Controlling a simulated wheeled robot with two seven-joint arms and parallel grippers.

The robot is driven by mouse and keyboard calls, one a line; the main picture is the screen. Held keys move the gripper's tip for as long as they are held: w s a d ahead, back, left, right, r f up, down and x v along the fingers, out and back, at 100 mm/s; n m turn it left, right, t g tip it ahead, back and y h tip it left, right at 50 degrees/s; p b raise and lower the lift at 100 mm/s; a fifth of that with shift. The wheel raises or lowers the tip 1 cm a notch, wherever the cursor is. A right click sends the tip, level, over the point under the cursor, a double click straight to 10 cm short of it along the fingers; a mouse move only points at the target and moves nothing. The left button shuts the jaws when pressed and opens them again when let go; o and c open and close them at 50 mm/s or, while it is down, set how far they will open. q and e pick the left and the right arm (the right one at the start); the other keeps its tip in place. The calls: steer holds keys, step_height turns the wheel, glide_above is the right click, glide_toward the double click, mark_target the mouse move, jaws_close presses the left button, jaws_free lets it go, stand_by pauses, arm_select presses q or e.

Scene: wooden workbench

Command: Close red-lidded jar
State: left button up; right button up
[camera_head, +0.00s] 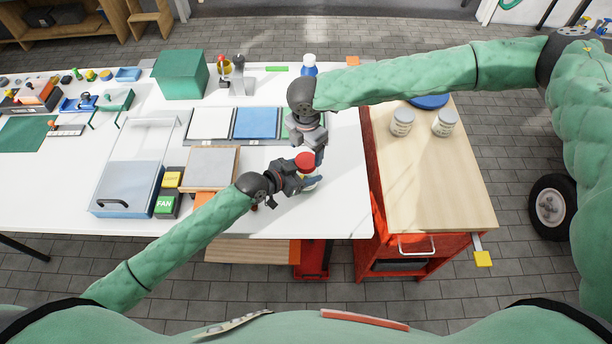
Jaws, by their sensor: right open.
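The red-lidded jar (308,170) stands near the right edge of the white table, with its red lid (305,160) on top. I cannot tell whether the lid is fully seated. My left gripper (308,184) comes in from the left and is shut around the jar's body, below the lid. The gripper hides much of the body. My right gripper (318,154) points down beside and just above the lid, with its jaws open. I cannot tell whether its fingers touch the lid.
Two pale jars (402,122) stand on the wooden cart (435,185) at right. The white table's front right is clear.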

mark_target(306, 160)
steer(key=shift+f, duration=2.05)
steer(key=c, duration=1)
steer(key=m, duration=0.4)
steer(key=shift+m, duration=0.4)
steer(key=o, duration=1.1)
steer(key=shift+r, duration=2.25)
